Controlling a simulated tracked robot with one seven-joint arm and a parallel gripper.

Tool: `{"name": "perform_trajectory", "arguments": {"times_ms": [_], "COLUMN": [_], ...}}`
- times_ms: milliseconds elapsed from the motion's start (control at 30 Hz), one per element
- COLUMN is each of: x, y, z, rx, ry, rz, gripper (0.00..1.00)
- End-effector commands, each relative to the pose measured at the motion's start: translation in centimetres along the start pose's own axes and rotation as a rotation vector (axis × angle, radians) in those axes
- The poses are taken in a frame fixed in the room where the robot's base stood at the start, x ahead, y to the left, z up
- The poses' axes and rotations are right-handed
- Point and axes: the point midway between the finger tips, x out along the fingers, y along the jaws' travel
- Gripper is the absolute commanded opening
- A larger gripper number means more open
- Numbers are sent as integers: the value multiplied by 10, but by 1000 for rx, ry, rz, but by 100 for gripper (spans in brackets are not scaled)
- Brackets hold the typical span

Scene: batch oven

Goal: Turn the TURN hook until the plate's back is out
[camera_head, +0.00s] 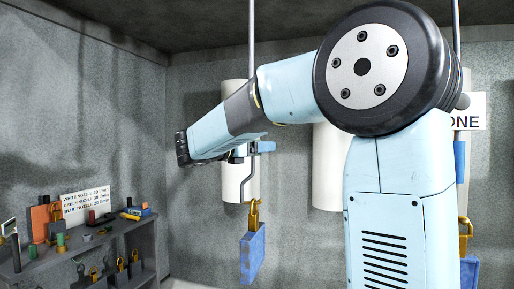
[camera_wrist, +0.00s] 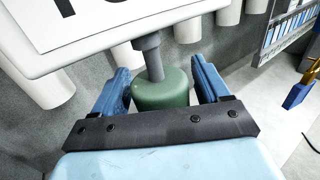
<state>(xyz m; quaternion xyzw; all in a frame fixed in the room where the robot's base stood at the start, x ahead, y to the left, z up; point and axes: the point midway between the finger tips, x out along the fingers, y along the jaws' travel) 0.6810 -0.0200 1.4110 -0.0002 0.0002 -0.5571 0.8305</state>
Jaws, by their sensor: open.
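In the wrist view, my gripper (camera_wrist: 160,68) is open, with one blue finger on each side of a green cylinder (camera_wrist: 164,92). A grey stem (camera_wrist: 150,58) joins the cylinder to a white sign (camera_wrist: 110,22), whose lettering is cut off. I cannot tell whether either finger touches the cylinder. In the head view, a blue plate (camera_head: 252,258) hangs from a gold hook (camera_head: 253,214) on a thin rod, below my forearm. No TURN label is readable, and my fingers are not clearly visible there.
A second blue plate (camera_head: 469,272) hangs at the far right, below a partly hidden sign (camera_head: 472,112) ending in "ONE". White cylinders (camera_head: 240,182) stand along the back wall. A grey shelf (camera_head: 95,262) with tools and small items is at the lower left.

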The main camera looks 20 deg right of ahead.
Motion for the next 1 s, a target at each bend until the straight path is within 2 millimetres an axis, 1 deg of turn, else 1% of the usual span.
{"name": "perform_trajectory", "arguments": {"times_ms": [67,600,633,833,1000], "x": [0,0,-3,0,0], "y": [0,0,2,1,2], "z": [0,0,0,1,1], "rx": [0,0,0,1,2], "ry": [0,-1,-1,-1,-1], "rz": [0,1,2,20,82], "gripper": [75,25,24,24,24]}}
